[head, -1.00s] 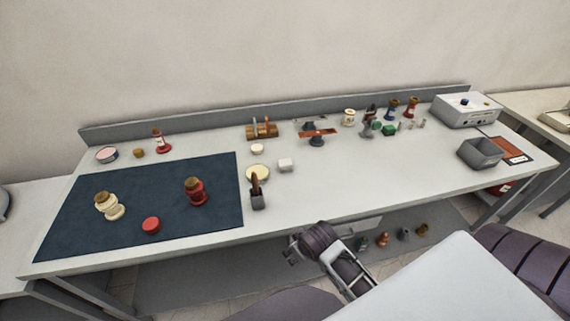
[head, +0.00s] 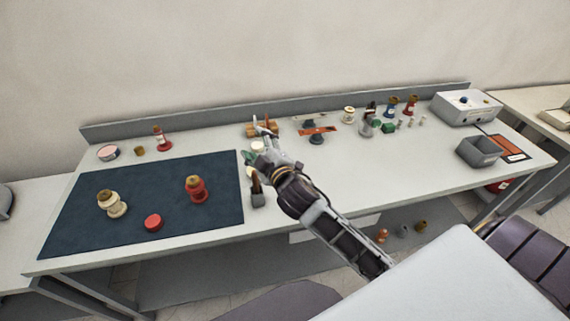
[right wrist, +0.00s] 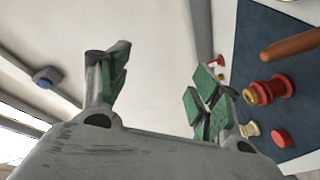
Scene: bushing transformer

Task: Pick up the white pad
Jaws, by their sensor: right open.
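The white pad, a small white block seen earlier on the table right of the cream disc, is now hidden behind my right arm in the head view. My right gripper (head: 257,140) is open and reaches over the table around that spot, its fingers pointing to the back left. In the right wrist view the gripper (right wrist: 155,75) shows spread fingers with green pads and nothing between them. A small round white piece (head: 257,147) shows near the fingers. My left gripper is not in view.
A dark mat (head: 80,215) at left carries a red bushing (head: 195,189), a cream bushing (head: 112,204) and a red cap (head: 153,222). A brush-like tool in a grey holder (head: 257,195) stands close to my right arm.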

